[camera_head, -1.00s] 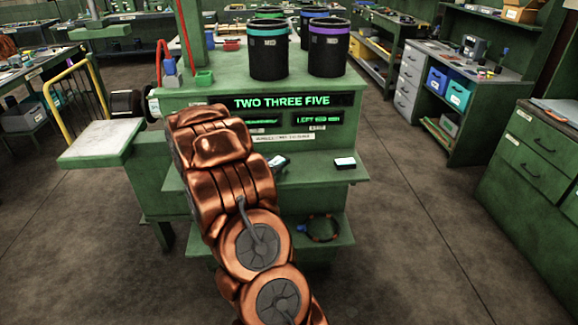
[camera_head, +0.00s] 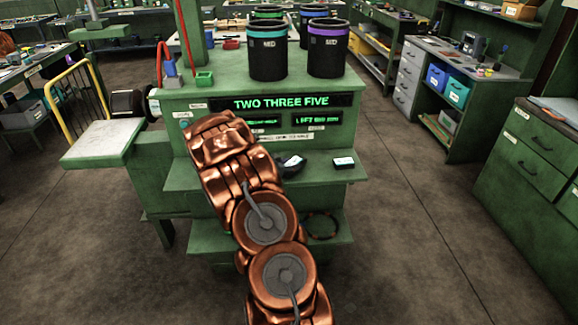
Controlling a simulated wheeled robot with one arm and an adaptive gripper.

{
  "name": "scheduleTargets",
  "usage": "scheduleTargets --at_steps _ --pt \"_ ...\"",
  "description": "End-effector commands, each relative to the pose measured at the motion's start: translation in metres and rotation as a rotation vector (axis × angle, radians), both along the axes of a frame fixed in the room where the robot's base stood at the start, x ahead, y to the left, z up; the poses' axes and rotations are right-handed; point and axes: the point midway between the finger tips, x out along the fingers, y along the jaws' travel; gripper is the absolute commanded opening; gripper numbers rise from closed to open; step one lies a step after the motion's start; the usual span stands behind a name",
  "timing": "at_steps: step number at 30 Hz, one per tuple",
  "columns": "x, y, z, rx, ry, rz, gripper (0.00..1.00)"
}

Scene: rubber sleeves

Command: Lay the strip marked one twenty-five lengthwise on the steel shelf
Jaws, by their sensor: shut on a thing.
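My copper arm rises from the bottom centre in front of the green stand. My gripper (camera_head: 290,166) is the dark shape at the arm's right, partly hidden by the arm, over the stand's middle ledge. It is shut on a small pale-topped piece (camera_head: 292,160); I cannot read a mark on it. A small black block with a white label (camera_head: 344,162) lies on the ledge to the right, apart from the gripper. A pale grey platform (camera_head: 103,142) at the left may be the steel shelf, but I cannot be sure.
The green stand's display (camera_head: 283,101) reads "TWO THREE FIVE". Several black bins with coloured rims (camera_head: 327,50) stand on top. A dark ring (camera_head: 322,225) lies on the lower ledge. Yellow rails (camera_head: 58,112) edge the platform. Floor at right is clear up to green drawers (camera_head: 540,150).

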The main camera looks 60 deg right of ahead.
Motion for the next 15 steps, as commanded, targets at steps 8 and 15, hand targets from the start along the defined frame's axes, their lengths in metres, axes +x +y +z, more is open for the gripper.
scheduleTargets --at_steps 8,15 --pt "-0.0001 0.0001 -0.0102 0.0 -0.002 -0.001 0.12" --pt "0.0001 0.0004 -0.0115 0.001 -0.001 0.0 0.12"
